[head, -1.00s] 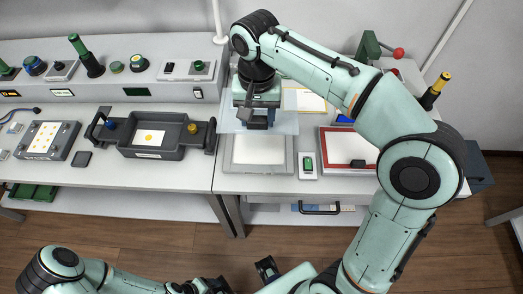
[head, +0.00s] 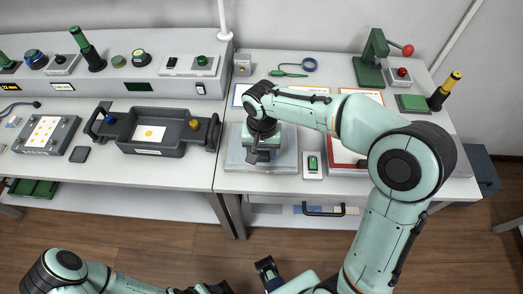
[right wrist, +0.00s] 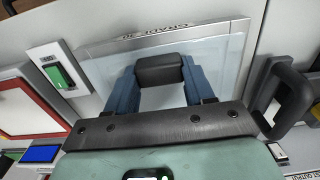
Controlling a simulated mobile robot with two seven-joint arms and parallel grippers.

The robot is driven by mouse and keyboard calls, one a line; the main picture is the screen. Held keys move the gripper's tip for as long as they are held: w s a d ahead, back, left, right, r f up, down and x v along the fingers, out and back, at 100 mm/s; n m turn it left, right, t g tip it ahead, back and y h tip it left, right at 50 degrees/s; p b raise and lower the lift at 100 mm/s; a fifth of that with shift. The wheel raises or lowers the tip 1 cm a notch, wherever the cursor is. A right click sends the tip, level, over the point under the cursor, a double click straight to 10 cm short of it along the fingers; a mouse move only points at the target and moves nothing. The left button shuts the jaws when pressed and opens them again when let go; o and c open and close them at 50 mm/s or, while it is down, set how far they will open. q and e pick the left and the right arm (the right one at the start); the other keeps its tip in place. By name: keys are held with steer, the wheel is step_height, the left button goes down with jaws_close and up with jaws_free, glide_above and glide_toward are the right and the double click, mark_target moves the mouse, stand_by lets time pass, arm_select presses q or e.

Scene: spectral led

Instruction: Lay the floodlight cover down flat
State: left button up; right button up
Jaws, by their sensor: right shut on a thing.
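The floodlight cover (head: 286,160) is a clear, faintly bluish sheet over the pale square panel (head: 231,160) on the right table in the head view. The clear sheet (right wrist: 105,72) also shows in the right wrist view.
A green-switch box (head: 312,165) stands close right of the panel, beside a red-framed board (head: 345,154). A dark tray (head: 153,137) with handles lies on the left table. A green lever press (head: 372,62) stands at the back right.

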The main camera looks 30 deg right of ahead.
steer(key=shift+f, duration=0.15)
steer(key=o, duration=1.2)
steer(key=shift+r, duration=0.45)
step_height(320, 180, up, 12)
steer(key=p, duration=0.2)
steer(key=shift+f, duration=0.25)
